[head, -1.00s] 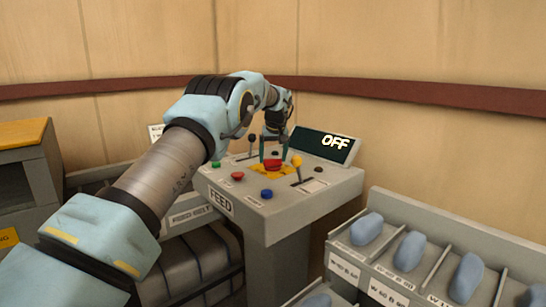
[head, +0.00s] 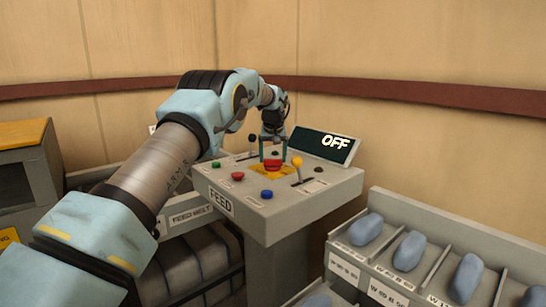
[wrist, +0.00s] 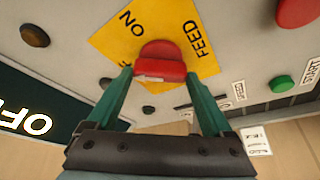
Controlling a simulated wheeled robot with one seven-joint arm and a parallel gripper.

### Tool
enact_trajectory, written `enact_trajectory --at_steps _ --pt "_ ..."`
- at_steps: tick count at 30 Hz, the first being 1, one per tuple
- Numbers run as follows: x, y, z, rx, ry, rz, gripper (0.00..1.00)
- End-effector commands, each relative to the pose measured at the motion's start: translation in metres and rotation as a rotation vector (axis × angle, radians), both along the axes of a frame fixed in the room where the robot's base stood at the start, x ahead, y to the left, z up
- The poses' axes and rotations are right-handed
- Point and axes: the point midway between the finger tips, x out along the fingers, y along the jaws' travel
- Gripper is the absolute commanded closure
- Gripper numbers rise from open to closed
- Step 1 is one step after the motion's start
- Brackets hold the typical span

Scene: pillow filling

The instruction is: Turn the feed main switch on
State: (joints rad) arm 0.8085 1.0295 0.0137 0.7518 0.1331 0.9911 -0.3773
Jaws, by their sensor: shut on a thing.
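The feed main switch is a red knob (head: 272,165) on a yellow plate (head: 257,169) on top of the FEED console. In the wrist view the red knob (wrist: 161,60) has a pale mark on its near face. The yellow plate (wrist: 205,62) there reads FEED and ON, and a partly hidden word ends in F. My gripper (head: 273,156) reaches down from above. In the wrist view my gripper (wrist: 158,76) has its green fingers shut on either side of the knob. The console's tilted display (head: 318,146) reads OFF.
A divided tray (head: 440,275) with blue pieces stands at the right. The wall is behind the console.

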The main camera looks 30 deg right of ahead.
Motion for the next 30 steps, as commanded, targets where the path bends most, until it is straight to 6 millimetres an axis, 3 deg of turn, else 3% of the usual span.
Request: enact_trajectory --at_steps 18,30 --pt "0.0033 0.0031 0.0033 -0.003 0.002 -0.556 0.71" --pt "0.0046 0.0029 0.0029 -0.003 0.000 -0.825 0.71"
